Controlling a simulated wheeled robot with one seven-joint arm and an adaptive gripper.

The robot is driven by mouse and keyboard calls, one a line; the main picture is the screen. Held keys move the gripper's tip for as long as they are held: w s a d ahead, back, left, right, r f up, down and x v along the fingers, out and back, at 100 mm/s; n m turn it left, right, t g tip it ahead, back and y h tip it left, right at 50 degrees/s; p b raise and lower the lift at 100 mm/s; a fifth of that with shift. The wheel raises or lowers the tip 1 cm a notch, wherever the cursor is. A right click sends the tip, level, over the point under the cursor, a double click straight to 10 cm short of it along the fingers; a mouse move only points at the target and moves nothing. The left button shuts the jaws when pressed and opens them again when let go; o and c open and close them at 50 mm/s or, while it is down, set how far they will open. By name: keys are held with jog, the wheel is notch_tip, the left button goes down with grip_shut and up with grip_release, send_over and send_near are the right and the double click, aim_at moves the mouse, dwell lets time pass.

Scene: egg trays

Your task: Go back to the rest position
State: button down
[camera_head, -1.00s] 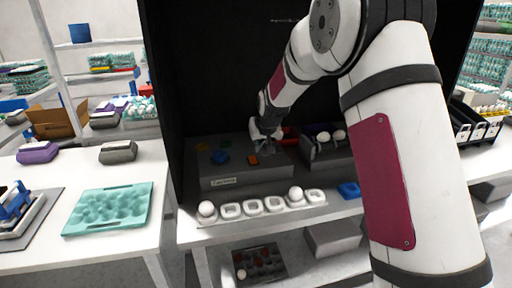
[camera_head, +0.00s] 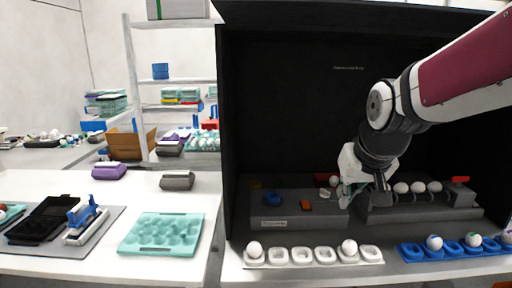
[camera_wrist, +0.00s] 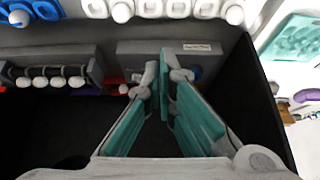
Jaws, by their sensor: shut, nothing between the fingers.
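My gripper (camera_head: 363,198) is inside the dark booth, above the grey boxes at the front of it. Its fingertips are together and empty in the wrist view (camera_wrist: 164,72), with teal pads along both fingers. A grey candling-type box (camera_head: 266,224) with a label and coloured buttons stands just left of it in the head view. A grey rack (camera_head: 420,212) with several white eggs (camera_head: 418,187) stands just to its right. No egg is between the fingers.
A white egg tray (camera_head: 302,256) holds two eggs at the front ledge. A blue egg tray (camera_head: 410,253) with eggs lies right of it. A teal tray (camera_head: 150,249) lies on the white table at left. The booth's dark left wall (camera_head: 226,130) stands close by.

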jog(key=s+f+g, duration=0.1)
jog(key=s, duration=2.3)
jog(key=shift+f+g, duration=0.2)
jog(key=shift+g, duration=0.1)
